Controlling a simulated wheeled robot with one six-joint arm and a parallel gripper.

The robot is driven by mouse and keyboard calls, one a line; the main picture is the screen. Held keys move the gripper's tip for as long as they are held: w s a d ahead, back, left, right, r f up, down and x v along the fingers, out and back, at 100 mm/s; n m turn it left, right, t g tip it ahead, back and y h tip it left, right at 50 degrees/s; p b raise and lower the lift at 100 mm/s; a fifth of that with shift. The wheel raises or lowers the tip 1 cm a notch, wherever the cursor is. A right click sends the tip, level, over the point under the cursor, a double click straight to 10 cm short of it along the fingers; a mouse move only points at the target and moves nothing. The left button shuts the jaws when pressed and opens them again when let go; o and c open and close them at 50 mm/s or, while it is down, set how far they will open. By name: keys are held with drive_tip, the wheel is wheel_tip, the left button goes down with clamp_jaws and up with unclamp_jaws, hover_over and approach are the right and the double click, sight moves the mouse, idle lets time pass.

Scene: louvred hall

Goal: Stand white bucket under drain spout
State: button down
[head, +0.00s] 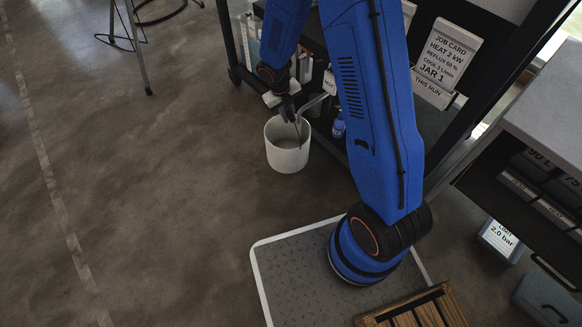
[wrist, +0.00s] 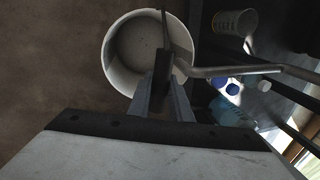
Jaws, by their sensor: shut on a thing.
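The white bucket (head: 287,157) is at the foot of the dark rack, upright and apparently empty. In the wrist view I look down into the bucket (wrist: 118,62). My gripper (head: 289,113) is above the bucket's back rim; its fingers also show in the wrist view (wrist: 163,72), shut on a thin bar that looks like the bucket's handle. The drain spout (head: 313,103) is a grey bent pipe coming from the rack. In the wrist view the spout (wrist: 240,70) overlaps the bucket's right rim, its tip partly behind my fingers. I cannot tell whether the bucket touches the floor.
A white-edged floor plate (head: 300,275) and a wooden crate (head: 430,308) are in front.

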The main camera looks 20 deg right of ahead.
drive_tip(key=shift+s+r+n, duration=0.1)
drive_tip(key=shift+n, duration=0.7)
drive_tip(key=shift+f, duration=0.3)
wheel_tip(320, 180, down, 9)
drive_tip(key=shift+f, duration=0.25)
drive_tip(key=c, duration=1.6)
unclamp_jaws()
